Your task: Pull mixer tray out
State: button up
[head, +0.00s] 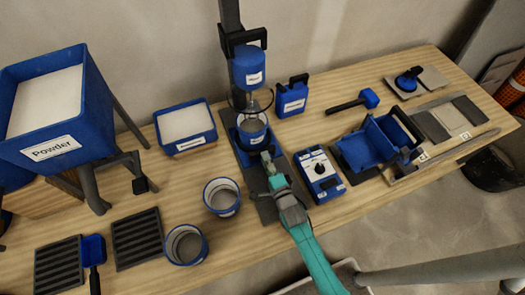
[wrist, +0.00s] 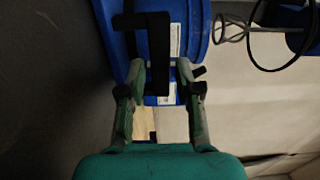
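The mixer (head: 249,67) stands at the back middle of the bench, with its blue head above a whisk. Below it, a blue bucket (head: 252,131) sits on the blue mixer tray (head: 233,133) on a dark base plate. My gripper (head: 267,157) is at the front of the tray, low over the base. In the wrist view my gripper (wrist: 158,78) has its two fingers apart, with a black handle-like bar (wrist: 159,50) in front of and between them. I cannot tell whether they touch it. The blue bucket (wrist: 200,35) and whisk (wrist: 232,28) show behind; my arm hides part of the base.
Two open buckets (head: 222,196) (head: 186,245) stand left of my arm. A control box (head: 320,176) is close on the right, with a blue jug (head: 292,97) behind it. A powder bin (head: 55,110) and white-filled tub (head: 185,126) are left.

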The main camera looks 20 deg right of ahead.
jog(key=shift+w, duration=2)
grip_shut()
